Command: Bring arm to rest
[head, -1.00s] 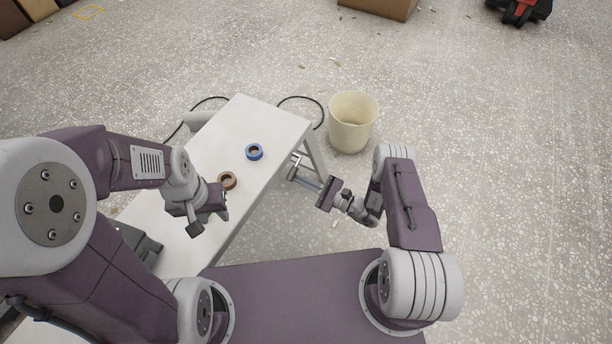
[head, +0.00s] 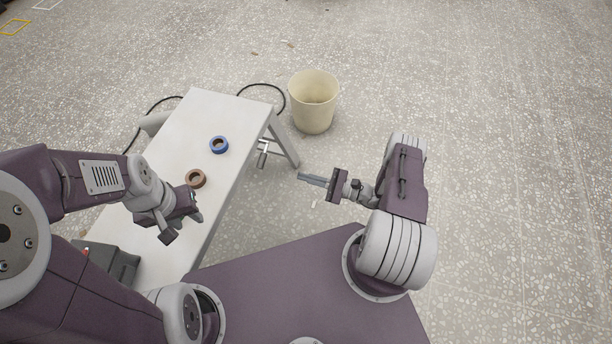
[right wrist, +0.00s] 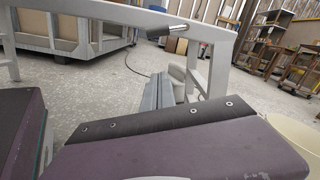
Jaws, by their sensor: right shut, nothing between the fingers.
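My right gripper (head: 303,178) is shut and empty. It is over the floor, to the right of the white table (head: 190,125) and apart from it. In the right wrist view its two grey fingers (right wrist: 158,92) lie together. My left gripper (head: 194,208) is over the table's right edge, near a brown tape roll (head: 189,181). Its fingers are mostly hidden, so I cannot tell whether it is open.
A blue tape roll (head: 219,151) lies on the table. A small metal handle (head: 262,158) is under the table's edge by its leg. A cream bin (head: 313,117) stands beyond my right gripper. A dark case (head: 112,262) is at lower left. The right floor is clear.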

